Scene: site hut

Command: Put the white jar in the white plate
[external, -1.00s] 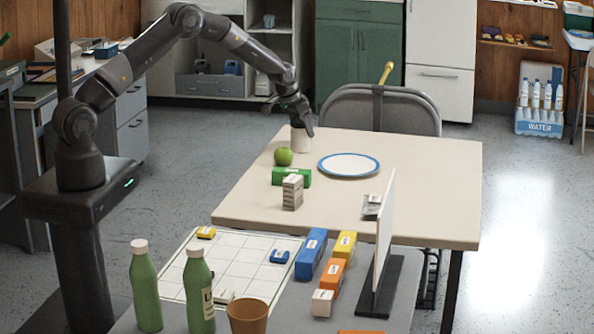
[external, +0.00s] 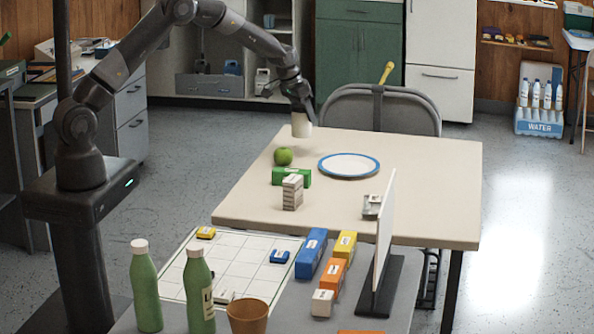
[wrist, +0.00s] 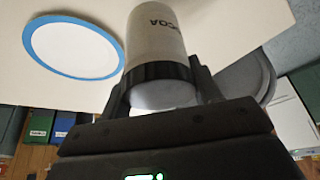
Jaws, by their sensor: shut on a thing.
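The white jar (external: 301,125) is in my gripper (external: 303,112), above the far left corner of the cream table. In the wrist view the jar (wrist: 157,35) has dark lettering and a dark band, and my gripper (wrist: 163,92) is shut around it. The white plate (external: 349,164) with a blue rim lies flat and empty on the table, to the right of and nearer than the jar. The plate (wrist: 73,45) also shows left of the jar in the wrist view.
On the cream table (external: 420,180) a green apple (external: 283,156), a green box (external: 296,176) and a greyish box (external: 292,193) stand left of the plate. A white upright panel (external: 385,235) stands at the front right. A folding chair (external: 400,110) is behind the table.

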